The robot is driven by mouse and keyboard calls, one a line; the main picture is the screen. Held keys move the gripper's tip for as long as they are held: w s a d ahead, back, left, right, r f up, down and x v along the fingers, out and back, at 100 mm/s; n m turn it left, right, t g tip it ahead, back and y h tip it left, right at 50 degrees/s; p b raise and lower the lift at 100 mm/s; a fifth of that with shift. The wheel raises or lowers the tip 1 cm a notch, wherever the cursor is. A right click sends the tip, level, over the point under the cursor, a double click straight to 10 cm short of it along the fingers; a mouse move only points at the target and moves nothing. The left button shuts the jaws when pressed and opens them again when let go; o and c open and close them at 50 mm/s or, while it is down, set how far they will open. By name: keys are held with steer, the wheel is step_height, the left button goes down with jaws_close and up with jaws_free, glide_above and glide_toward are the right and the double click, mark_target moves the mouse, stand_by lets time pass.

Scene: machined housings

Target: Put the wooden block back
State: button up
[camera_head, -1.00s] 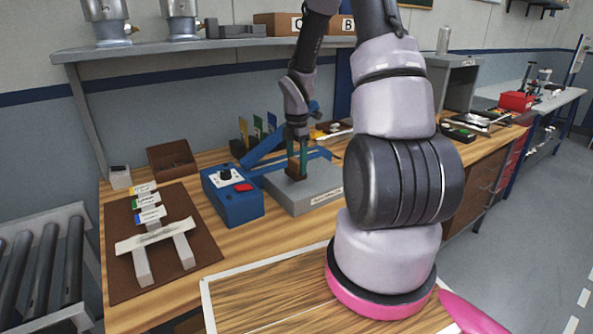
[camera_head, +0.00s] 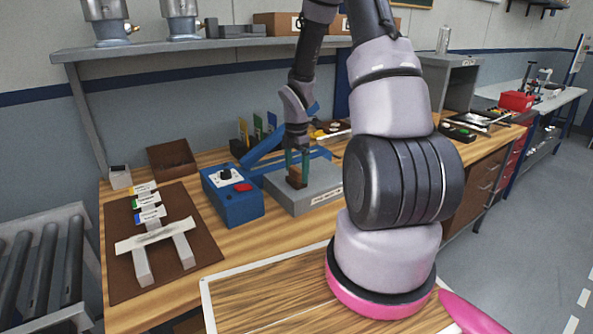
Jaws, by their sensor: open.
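The wooden block (camera_head: 295,179) is a small brown piece at the grey plate (camera_head: 318,193) on the wooden bench, right of the blue control box. It appears to stand on the plate's top. My gripper (camera_head: 298,168) points down with its teal fingers at the block's upper part. The fingers are open, with the block between or right beside them. The fingers hide part of the block, and I cannot tell whether they touch it.
The blue box (camera_head: 232,195) with a red button stands close to the left. Behind is a blue sloped rack (camera_head: 264,146) with coloured cards. A brown mat (camera_head: 204,243) with labelled pale bars lies further left. An open brown box (camera_head: 171,157) stands at the back.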

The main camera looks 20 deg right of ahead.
step_height(320, 180, up, 12)
step_height(320, 180, up, 14)
steer(key=m+t, duration=0.3)
steer(key=m, duration=0.7)
glide_above(297, 167)
steer(key=s+a, duration=0.4)
steer(key=s, duration=0.3)
steer(key=s+a+r+m+t+y, duration=0.2)
steer(key=s+a+r+m+t, duration=0.2)
steer(key=s+r+m, duration=0.6)
steer(key=s+m, duration=0.4)
steer(key=shift+a, duration=0.15)
